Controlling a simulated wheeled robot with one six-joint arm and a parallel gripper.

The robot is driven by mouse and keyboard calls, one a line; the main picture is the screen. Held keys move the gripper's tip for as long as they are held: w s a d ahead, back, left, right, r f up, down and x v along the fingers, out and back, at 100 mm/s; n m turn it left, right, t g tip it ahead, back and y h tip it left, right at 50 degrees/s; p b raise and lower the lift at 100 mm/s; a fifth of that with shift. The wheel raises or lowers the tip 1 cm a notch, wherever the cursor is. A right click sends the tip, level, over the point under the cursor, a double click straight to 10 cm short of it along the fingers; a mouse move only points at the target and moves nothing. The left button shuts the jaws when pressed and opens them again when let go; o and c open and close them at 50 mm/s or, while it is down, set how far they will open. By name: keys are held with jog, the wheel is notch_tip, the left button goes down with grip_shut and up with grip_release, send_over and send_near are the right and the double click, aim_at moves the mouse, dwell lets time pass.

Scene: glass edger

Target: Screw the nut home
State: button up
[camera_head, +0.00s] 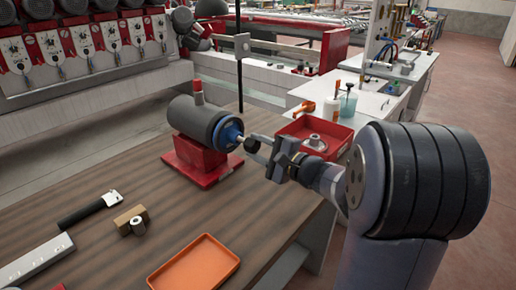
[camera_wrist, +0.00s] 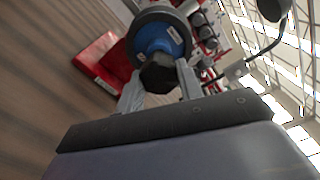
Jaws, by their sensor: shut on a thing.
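A grey motor-like cylinder (camera_head: 203,120) lies level on a red stand on the wooden bench, with a blue flange (camera_head: 230,134) facing my gripper. My gripper (camera_head: 251,147) is at the front of the flange, and its fingers are shut on a dark nut. In the wrist view the dark nut (camera_wrist: 160,76) sits between the fingers in front of the blue flange (camera_wrist: 160,42). The fingers hide its sides, and I cannot tell how far it is from the flange face.
An orange tray (camera_head: 194,264) lies empty at the bench's front. A black-handled tool (camera_head: 88,209), a wooden block (camera_head: 130,218) and a small metal cylinder (camera_head: 138,225) lie at left. A red tray (camera_head: 338,134) holding a metal part (camera_head: 317,142) is behind my gripper. A thin dark post (camera_head: 239,60) rises behind the motor.

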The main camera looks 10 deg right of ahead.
jog(key=shift+b+x, duration=0.45)
jog(key=shift+x, duration=0.9)
